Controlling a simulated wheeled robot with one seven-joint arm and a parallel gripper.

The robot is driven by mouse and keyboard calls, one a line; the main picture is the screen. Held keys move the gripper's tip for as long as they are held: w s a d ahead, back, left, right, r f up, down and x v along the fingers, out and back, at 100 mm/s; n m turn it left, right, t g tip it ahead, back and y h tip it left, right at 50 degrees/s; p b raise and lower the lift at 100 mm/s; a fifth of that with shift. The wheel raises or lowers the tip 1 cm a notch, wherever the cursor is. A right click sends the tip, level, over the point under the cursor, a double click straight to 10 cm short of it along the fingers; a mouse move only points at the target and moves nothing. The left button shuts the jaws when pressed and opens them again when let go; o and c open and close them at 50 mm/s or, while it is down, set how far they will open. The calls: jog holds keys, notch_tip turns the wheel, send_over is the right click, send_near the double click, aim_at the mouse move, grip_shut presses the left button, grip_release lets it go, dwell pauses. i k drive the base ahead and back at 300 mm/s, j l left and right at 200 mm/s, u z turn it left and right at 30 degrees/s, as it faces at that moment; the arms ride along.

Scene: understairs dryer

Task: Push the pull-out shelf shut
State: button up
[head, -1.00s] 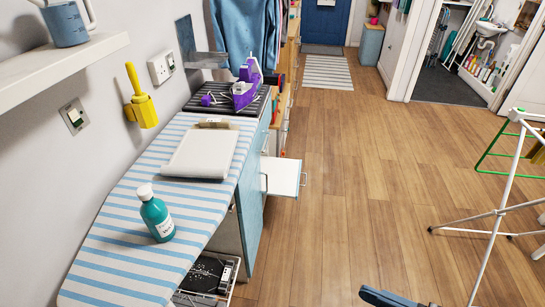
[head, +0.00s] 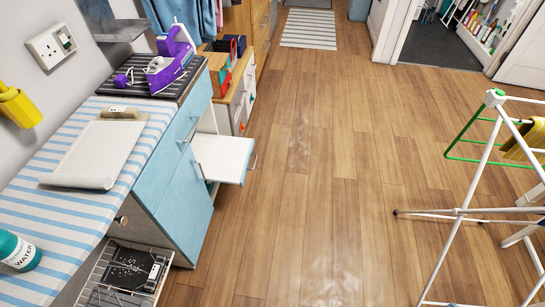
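The pull-out shelf (head: 220,158) is a flat white board in the head view. It sticks out to the right from the light blue cabinet (head: 178,205), over the wooden floor. A metal bar handle shows at its outer right end. A white panel stands above its inner part, and its inner end is hidden in the cabinet. My gripper is not in view, and nothing is seen touching the shelf.
A wire basket (head: 125,277) sticks out low at the bottom left. A striped ironing surface (head: 50,150) runs along the left wall. A white drying rack (head: 478,190) stands at right. The wooden floor (head: 320,190) between is clear.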

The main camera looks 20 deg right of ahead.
aim_at(223, 158)
jog(key=i+u, duration=0.15)
jog(key=i, duration=1.05)
jog(key=i+l, duration=0.6)
jog(key=i+j+u, duration=0.05)
